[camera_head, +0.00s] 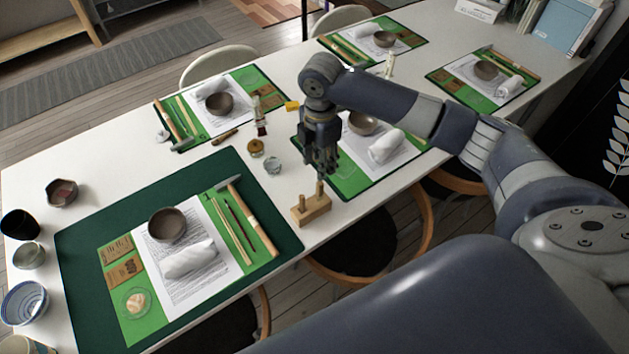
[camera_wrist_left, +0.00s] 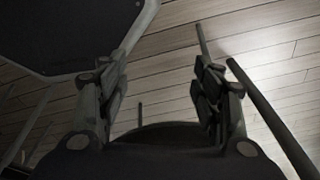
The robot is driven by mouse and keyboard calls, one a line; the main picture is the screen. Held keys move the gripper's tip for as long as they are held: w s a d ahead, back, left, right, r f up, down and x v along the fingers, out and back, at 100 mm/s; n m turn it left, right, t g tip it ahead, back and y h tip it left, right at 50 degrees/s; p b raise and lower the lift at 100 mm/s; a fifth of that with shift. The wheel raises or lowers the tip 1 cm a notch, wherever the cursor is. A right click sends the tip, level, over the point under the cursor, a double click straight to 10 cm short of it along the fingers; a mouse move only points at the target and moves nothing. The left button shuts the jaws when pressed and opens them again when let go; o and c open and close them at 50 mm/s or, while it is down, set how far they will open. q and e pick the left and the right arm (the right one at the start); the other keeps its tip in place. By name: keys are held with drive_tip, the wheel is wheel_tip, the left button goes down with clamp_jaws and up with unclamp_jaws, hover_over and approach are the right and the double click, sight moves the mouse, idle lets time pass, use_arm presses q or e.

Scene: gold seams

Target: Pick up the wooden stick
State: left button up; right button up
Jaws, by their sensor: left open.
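A thin light wooden stick (camera_head: 230,230) lies on the green strip of the nearest place setting in the head view. A darker thin tool (camera_head: 241,225) and a hammer with a wooden handle (camera_head: 262,232) lie beside it. Similar thin sticks (camera_head: 185,115) lie on another setting, so I cannot tell which is meant. My right gripper (camera_head: 328,168) points down just above a small wooden block with upright pegs (camera_head: 311,209); its finger gap is unclear. My left gripper (camera_wrist_left: 162,85) is open and empty in the left wrist view, over the floor; it is not visible in the head view.
The nearest dark green mat (camera_head: 85,262) also holds a bowl (camera_head: 167,224) and a rolled white cloth (camera_head: 190,260). Several cups and bowls stand at the table's left end. Small jars (camera_head: 273,166) stand near the right gripper. Chairs (camera_wrist_left: 75,30) border the table.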

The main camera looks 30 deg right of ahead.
sight(320, 183)
drive_tip(key=f, duration=0.1)
drive_tip(key=s+f, duration=0.1)
drive_tip(key=f, duration=0.1)
drive_tip(key=shift+f, duration=0.1)
drive_tip(key=shift+w+f+p, duration=0.1)
drive_tip(key=shift+f+p, duration=0.2)
wheel_tip(320, 183, down, 4)
drive_tip(key=shift+a+f+p, duration=0.1)
drive_tip(key=shift+f+p, duration=0.05)
drive_tip(key=shift+p, duration=0.65)
drive_tip(key=shift+f, duration=0.4)
drive_tip(key=shift+c, duration=0.9)
drive_tip(key=c, duration=0.4)
drive_tip(key=shift+c, duration=1.3)
use_arm(q)
drive_tip(key=shift+g, duration=0.4)
drive_tip(key=s, duration=0.1)
drive_tip(key=s+r, duration=0.1)
drive_tip(key=s, duration=0.1)
drive_tip(key=s+r, duration=0.1)
drive_tip(key=s, duration=0.1)
drive_tip(key=shift+s+a, duration=0.1)
drive_tip(key=shift+s, duration=0.15)
